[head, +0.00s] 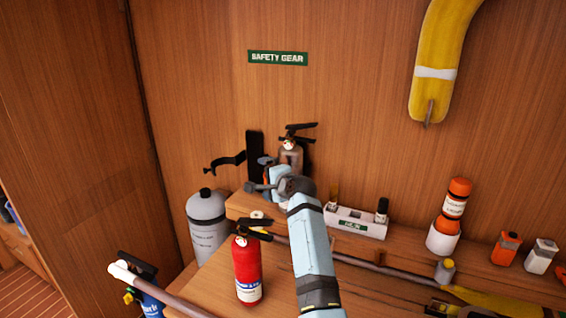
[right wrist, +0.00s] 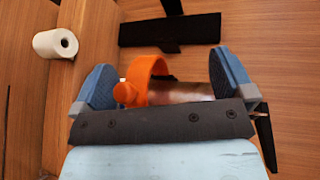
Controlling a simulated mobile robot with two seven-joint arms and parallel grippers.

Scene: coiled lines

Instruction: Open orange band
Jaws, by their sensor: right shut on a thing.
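The orange band (right wrist: 143,75) loops over a pale metallic cylinder (right wrist: 190,92) in the right wrist view, with a round orange knob at its lower left. A small silver-brown extinguisher (head: 290,158) with a black handle stands by the wall in the head view. My right gripper (head: 264,176) is in front of it and hides its lower part and the band. In the right wrist view my right gripper (right wrist: 163,82) has its blue fingers on either side of the band. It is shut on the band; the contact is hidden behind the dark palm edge. My left gripper is not in view.
A black wall bracket (head: 254,152) with an open curved clip stands just left. A white roll (head: 257,215), grey cylinder (head: 207,225) and red extinguisher (head: 246,270) stand close by. A white holder (head: 355,221) with bottles is right. A long shaft crosses the counter.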

